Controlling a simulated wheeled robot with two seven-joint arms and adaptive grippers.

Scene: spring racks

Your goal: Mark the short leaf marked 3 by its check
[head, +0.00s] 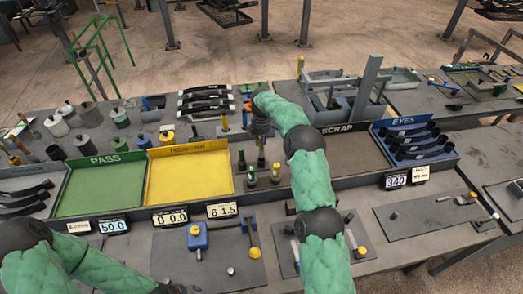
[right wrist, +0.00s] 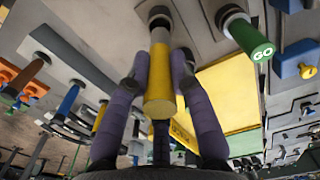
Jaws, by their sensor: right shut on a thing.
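My right gripper (right wrist: 160,85) is shut on a yellow-handled cylindrical tool (right wrist: 160,93), seen in the right wrist view with its metal neck running up between the fingers. In the head view my right arm reaches over the middle of the bench, and the tool's grip is largely hidden there. Black curved leaves lie in the blue EYES tray (head: 378,128) at the right. More leaves (head: 25,200) lie at the far left and a stack (head: 205,100) stands at the back. I cannot read a 3 on any leaf.
A green PASS tray (head: 100,204) and a yellow tray (head: 190,195) stand left of my right arm; a SCRAP tray (head: 362,165) stands right of it. A green GO gauge (right wrist: 262,52) is beside the held tool. Small displays (head: 170,218) line the front edge.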

